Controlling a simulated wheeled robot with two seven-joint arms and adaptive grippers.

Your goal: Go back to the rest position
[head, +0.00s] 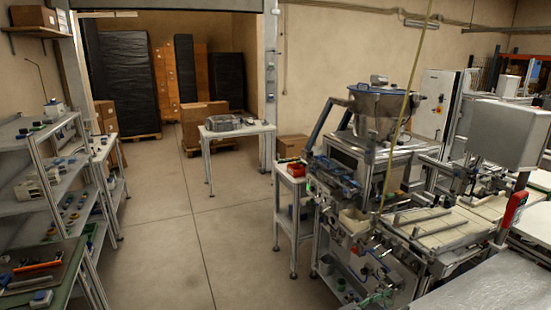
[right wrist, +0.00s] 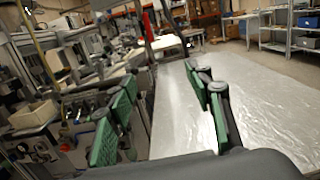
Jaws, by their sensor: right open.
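My right gripper (right wrist: 160,108) shows in the right wrist view. Its two green-padded fingers are spread wide apart, with nothing between them. It is above or beside a pale, shiny table top (right wrist: 255,110); the exact height cannot be told. Neither gripper shows in the head view, and my left gripper is in no frame. No tape reel can be made out clearly in either view.
A machine with a metal hopper (head: 378,105) stands at the right. Shelves with small parts (head: 45,165) line the left. A small white table (head: 235,130) stands further back. The concrete floor (head: 190,230) between them is clear. Wrapped pallets (head: 125,80) stand behind.

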